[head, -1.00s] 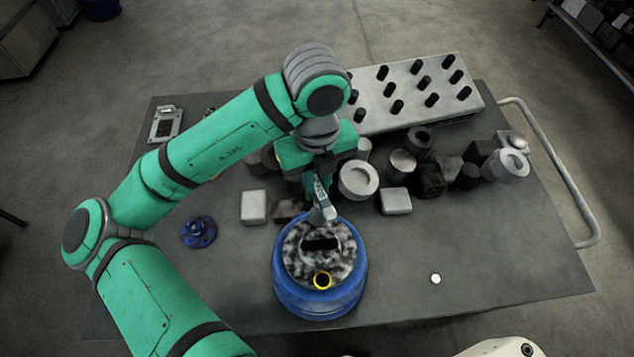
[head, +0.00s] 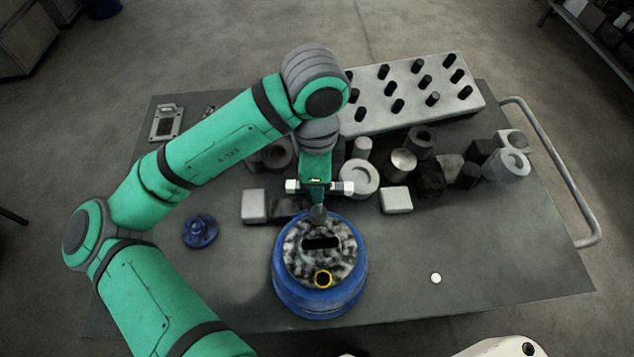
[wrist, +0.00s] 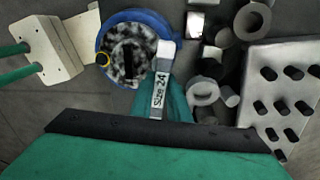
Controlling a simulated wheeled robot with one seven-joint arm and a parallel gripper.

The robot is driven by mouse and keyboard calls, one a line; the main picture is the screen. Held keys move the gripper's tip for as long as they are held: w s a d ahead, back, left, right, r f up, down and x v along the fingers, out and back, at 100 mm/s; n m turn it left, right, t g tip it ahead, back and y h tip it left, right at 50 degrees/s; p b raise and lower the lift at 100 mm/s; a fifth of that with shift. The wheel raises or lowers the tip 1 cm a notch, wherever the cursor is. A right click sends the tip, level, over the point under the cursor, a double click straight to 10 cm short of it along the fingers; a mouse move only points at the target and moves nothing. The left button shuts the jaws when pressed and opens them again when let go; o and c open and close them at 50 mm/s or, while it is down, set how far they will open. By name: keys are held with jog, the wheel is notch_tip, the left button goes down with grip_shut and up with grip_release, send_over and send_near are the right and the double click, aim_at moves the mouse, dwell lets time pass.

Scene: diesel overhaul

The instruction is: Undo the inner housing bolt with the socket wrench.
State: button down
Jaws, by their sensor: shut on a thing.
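The blue round housing (head: 285,295) stands on the table, with a mottled black-and-white top face and a dark slot across its middle. It also shows in the wrist view (wrist: 105,40). My gripper (head: 318,187) is above the far edge of the housing, shut on the grey socket wrench (wrist: 161,85), labelled "Size 24". The wrench's socket end (head: 318,212) points down at the face's far edge. It hides whatever lies under it, so I cannot tell whether it sits on a bolt.
A blue flanged part (head: 199,231) lies left of the housing. Pale and dark blocks and cylinders crowd behind and right, before a grey rack (head: 410,90) with black pegs. A small white disc (head: 436,278) lies on the otherwise clear right front of the table (head: 500,260).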

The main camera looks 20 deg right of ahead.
jog(key=n, duration=0.4)
jog(key=shift+s, duration=0.1)
jog(key=n, duration=0.4)
jog(key=shift+n, duration=0.4)
jog(key=n, duration=0.4)
jog(key=shift+s, duration=0.1)
jog(key=n, duration=0.3)
jog(key=shift+a+n, duration=0.1)
jog(key=shift+n, duration=0.2)
jog(key=shift+r, duration=0.1)
